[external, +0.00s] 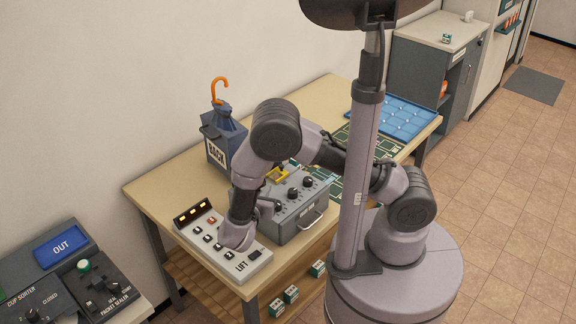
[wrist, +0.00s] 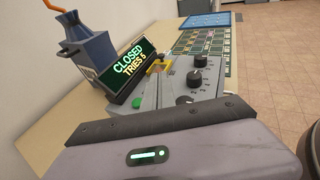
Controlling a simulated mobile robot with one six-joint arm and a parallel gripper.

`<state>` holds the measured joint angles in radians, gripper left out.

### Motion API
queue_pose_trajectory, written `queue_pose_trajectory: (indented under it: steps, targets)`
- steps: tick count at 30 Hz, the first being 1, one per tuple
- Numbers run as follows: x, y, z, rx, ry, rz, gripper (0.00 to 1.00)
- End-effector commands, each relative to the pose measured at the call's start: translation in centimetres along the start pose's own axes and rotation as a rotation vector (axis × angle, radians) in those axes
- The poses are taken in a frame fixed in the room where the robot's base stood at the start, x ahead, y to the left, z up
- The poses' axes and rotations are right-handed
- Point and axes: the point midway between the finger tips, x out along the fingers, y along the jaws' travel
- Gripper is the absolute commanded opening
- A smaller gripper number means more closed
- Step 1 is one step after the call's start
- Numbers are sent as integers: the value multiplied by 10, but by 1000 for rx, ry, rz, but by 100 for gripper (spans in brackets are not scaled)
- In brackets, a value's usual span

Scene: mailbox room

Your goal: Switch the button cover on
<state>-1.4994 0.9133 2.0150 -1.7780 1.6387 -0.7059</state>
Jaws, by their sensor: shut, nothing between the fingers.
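A grey control box (external: 300,208) with black knobs and a front handle stands on the table. A small yellow part (external: 278,173), which may be the button cover, is at its far left; it also shows in the wrist view (wrist: 158,68). I cannot tell whether it is up or down. In the wrist view my gripper's body fills the bottom and hides the near part of the box. A green display (wrist: 128,68) reads CLOSED, TRIES 5.
A LIFT panel (external: 205,238) with buttons lies left of the box, below my wrist. A blue bin (external: 222,147) marked BACK, holding an orange-handled umbrella, stands behind. A green grid mat (external: 357,138) and a blue tray (external: 405,117) lie farther right.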

Motion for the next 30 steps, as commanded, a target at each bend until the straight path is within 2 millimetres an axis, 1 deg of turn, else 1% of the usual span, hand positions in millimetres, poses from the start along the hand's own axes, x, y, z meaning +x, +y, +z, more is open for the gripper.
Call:
queue_pose_trajectory:
  steps: [5,8,11,21,25,30]
  targets:
    - [2,0,0,2,1,-2,0]
    - [10,-1,-1,2,2,-3,0]
    - [29,-2,-1,3,2,-7,0]
    - [104,-2,-2,4,3,-8,0]
    - [125,-2,-2,4,2,-6,0]
    - [139,-2,0,4,2,-4,0]
